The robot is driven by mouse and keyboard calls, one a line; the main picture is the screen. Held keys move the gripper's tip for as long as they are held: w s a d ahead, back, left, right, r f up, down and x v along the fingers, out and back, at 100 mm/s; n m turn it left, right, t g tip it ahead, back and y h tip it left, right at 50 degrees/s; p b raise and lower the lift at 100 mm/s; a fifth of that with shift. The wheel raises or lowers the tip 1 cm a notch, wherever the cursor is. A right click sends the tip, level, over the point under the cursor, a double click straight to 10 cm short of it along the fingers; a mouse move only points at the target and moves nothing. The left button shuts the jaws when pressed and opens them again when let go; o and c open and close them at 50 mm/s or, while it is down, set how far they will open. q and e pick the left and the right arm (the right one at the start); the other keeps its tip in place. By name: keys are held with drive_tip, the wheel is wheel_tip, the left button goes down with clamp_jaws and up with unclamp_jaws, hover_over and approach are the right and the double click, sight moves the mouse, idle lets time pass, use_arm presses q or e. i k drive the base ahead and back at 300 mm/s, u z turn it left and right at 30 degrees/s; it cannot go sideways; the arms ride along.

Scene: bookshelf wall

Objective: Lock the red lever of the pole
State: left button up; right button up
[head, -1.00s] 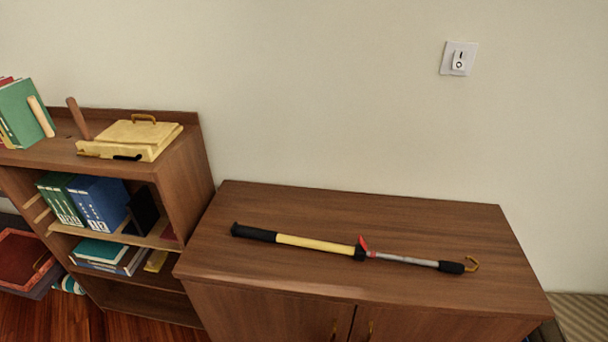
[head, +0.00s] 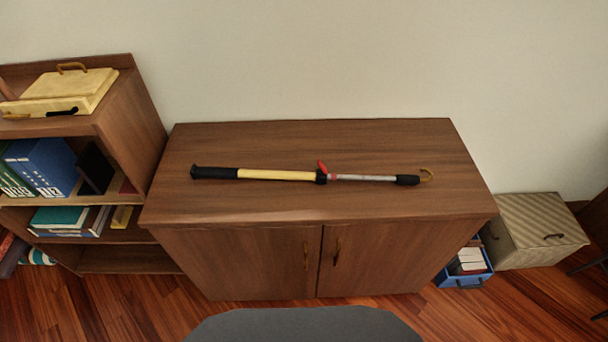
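The pole (head: 277,174) lies across the top of a brown wooden cabinet (head: 400,143). The red lever (head: 322,167) sits at the collar near the middle and sticks up and away from the shaft. Neither of my grippers is in the head view.
A bookshelf (head: 140,105) with books and a yellow case (head: 68,92) stands against the cabinet's left side. A blue bin (head: 463,270) and a woven box (head: 535,232) stand on the floor at the right. The cabinet top around the pole is clear.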

sight(320, 165)
drive_tip(key=z, duration=0.55)
drive_tip(key=k, duration=1.25)
drive_tip(key=u, duration=0.65)
drive_tip(key=i, duration=1.15)
drive_tip(key=u, duration=0.55)
